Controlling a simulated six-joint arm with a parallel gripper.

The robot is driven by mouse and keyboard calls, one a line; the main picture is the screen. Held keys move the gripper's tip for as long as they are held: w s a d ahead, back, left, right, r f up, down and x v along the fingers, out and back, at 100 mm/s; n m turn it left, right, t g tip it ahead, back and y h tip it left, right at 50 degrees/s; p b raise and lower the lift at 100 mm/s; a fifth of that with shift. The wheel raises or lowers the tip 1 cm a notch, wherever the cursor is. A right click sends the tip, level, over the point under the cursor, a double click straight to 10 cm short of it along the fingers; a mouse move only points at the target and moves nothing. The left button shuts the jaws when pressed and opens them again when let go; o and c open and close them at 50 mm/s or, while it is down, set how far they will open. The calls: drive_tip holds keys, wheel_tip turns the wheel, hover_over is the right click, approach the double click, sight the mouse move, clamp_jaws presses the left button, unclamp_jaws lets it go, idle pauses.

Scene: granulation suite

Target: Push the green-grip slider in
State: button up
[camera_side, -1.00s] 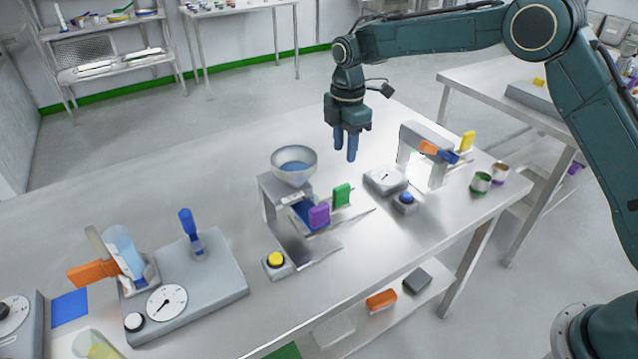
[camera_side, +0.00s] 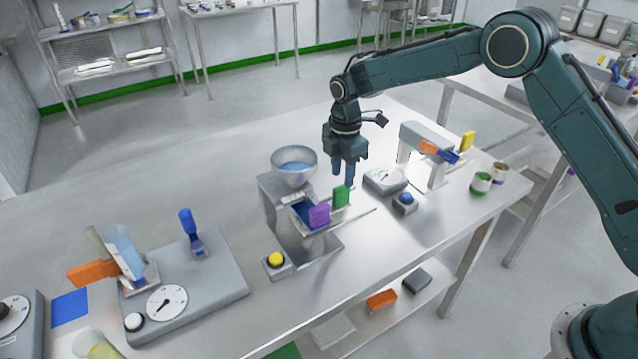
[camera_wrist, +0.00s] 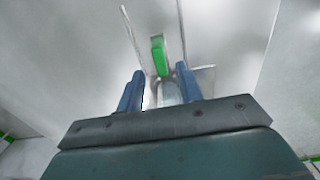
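The green grip (camera_side: 341,196) stands upright on a slider at the right side of the hopper machine (camera_side: 290,222), beside a purple grip (camera_side: 319,215). My gripper (camera_side: 343,176) points down just above and behind the green grip, with its blue fingers apart and nothing between them. In the wrist view the green grip (camera_wrist: 160,54) lies ahead of the gap between my fingertips (camera_wrist: 159,78). I cannot tell whether a finger touches it. A metal rail of the slider shows beside the green grip. The slider's inner end is hidden by the machine.
A white dial device (camera_side: 385,179) and a blue-button box (camera_side: 405,203) stand right of the grip. A grey arch with orange and blue parts (camera_side: 428,150) stands behind them. A yellow-button box (camera_side: 276,263) is in front of the machine. The bench is clear behind the hopper.

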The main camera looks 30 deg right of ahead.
sight(342, 186)
drive_tip(key=shift+f, duration=3.45)
clamp_jaws()
